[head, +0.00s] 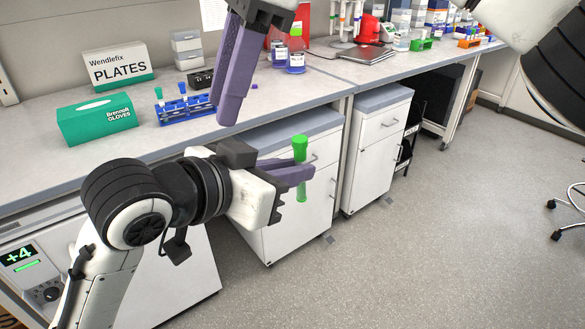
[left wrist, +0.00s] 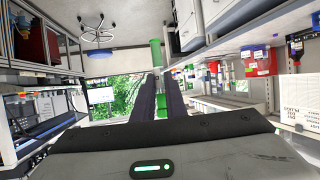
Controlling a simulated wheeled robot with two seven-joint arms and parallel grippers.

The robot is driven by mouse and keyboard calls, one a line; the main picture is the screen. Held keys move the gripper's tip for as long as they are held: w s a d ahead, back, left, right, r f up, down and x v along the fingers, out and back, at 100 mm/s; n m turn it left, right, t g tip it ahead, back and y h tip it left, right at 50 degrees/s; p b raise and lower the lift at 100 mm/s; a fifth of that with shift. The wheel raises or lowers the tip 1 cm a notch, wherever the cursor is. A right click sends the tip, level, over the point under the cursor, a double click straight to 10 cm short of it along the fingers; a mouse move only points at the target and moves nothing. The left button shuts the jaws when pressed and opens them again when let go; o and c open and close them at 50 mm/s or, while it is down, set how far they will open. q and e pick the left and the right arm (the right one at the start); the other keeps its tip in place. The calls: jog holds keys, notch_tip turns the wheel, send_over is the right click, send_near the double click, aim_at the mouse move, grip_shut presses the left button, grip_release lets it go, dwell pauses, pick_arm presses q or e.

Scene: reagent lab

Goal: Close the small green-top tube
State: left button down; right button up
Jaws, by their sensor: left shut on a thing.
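My left gripper (head: 302,172) is shut on a green tube (head: 301,190) and holds it upright in the air in front of the bench. The tube's wider green top (head: 300,145) stands above the fingers, and its middle is hidden between them. In the left wrist view the green top (left wrist: 156,52) shows beyond the fingertips of the left gripper (left wrist: 160,90). I cannot tell whether the top is fully closed. My right gripper (head: 232,100) points down from above, up and left of the tube and apart from it. Its purple fingers overlap, so its opening is unclear.
A blue rack (head: 187,112) with teal-capped tubes stands on the bench, beside a green glove box (head: 97,120) and a plates box (head: 118,68). Blue-labelled bottles (head: 296,62) stand behind the right gripper. White drawer units (head: 376,150) are under the bench. Open floor lies to the right.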

aim_at(300, 138)
jog(key=d+r+m+t+h, duration=0.1)
jog(key=d+h, duration=0.3)
jog(key=d, duration=0.5)
jog(key=shift+w+r+m+h, duration=0.4)
jog(key=shift+r+m, duration=0.1)
jog(key=shift+r, duration=0.3)
jog(key=shift+a, duration=0.1)
jog(key=shift+w+d+f, duration=0.1)
jog(key=shift+f, duration=1.9)
jog(key=shift+w+d+f, duration=0.1)
jog(key=shift+f, duration=1.9)
